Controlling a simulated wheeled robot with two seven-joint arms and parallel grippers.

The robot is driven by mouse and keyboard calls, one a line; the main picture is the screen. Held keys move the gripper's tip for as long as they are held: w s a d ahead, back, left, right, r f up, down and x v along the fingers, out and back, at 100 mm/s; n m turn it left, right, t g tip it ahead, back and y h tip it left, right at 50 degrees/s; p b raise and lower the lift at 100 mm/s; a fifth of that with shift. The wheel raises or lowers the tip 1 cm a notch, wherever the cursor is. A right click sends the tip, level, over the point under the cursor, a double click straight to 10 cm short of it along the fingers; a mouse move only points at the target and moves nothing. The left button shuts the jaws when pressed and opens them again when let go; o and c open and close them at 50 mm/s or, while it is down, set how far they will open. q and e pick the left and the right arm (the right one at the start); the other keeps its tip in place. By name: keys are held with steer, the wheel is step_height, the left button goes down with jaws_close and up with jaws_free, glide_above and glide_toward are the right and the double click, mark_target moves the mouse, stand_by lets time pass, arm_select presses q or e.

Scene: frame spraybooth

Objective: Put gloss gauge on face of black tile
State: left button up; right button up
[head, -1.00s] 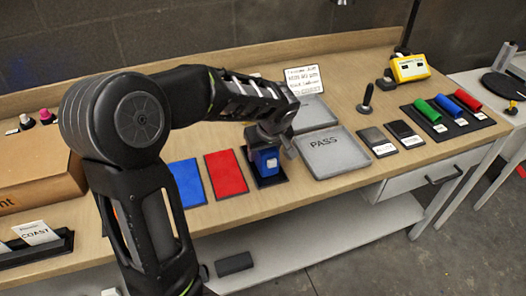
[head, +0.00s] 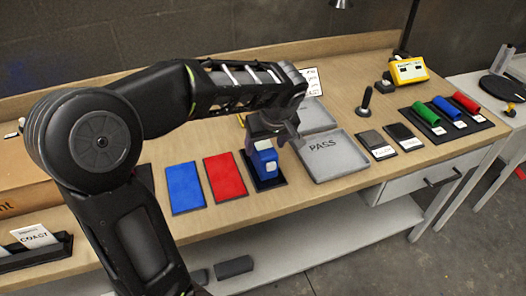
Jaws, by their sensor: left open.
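The blue gloss gauge (head: 265,162), with a pale patch on its front, stands upright on the black tile (head: 270,184). The tile lies flat, and its dark edges show around the gauge's base. My left gripper (head: 276,139) is open, with its fingers pointing down just above and around the top of the gauge. The gripper hides part of the gauge's top, and I cannot tell whether a finger touches it. My right gripper is not in view.
A red panel (head: 225,177) and a blue panel (head: 185,188) lie left of the tile. A grey PASS tray (head: 335,160) is close on the right. Two dark samples, a black-handled stand (head: 365,101) and a yellow instrument (head: 409,70) are farther right.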

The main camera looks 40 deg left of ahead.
arm_select(q)
steer(key=v, duration=0.5)
steer(key=shift+r, duration=0.2)
steer(key=shift+s, duration=0.1)
